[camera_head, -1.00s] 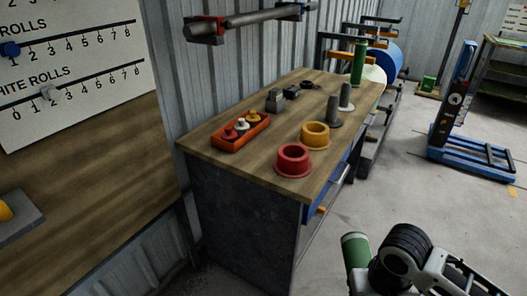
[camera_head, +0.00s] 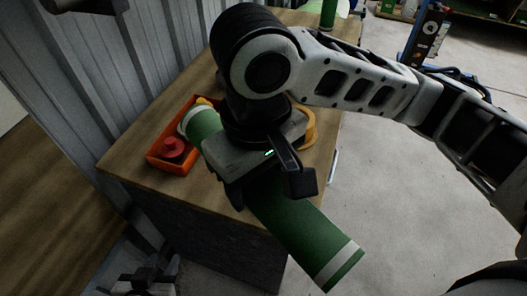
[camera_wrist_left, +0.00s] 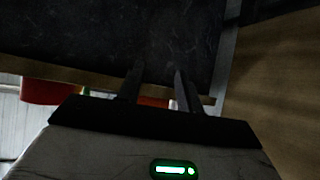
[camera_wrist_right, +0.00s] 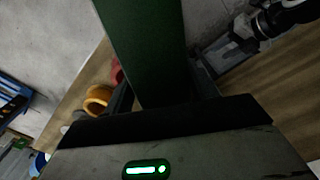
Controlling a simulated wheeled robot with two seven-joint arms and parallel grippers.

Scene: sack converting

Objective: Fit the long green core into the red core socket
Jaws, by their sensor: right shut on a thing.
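The long green core (camera_head: 310,232) has white end bands and is held slanting across the bench corner. My right gripper (camera_head: 266,188) is shut around its middle; the core also fills the upper middle of the right wrist view (camera_wrist_right: 145,45). The core's far end appears over the orange tray, its near end beyond the bench edge. The red core socket (camera_wrist_right: 117,72) shows partly behind the core in the right wrist view; in the head view it is hidden behind my arm and the core. My left gripper (camera_head: 148,274) is low beside the bench, open and empty (camera_wrist_left: 159,72).
The orange tray (camera_head: 158,163) with a red piece (camera_head: 174,149) sits at the bench's left. The yellow socket (camera_head: 311,128) is partly behind my right gripper. Another green core (camera_head: 328,14) stands at the back. A corrugated wall is left; floor right is open.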

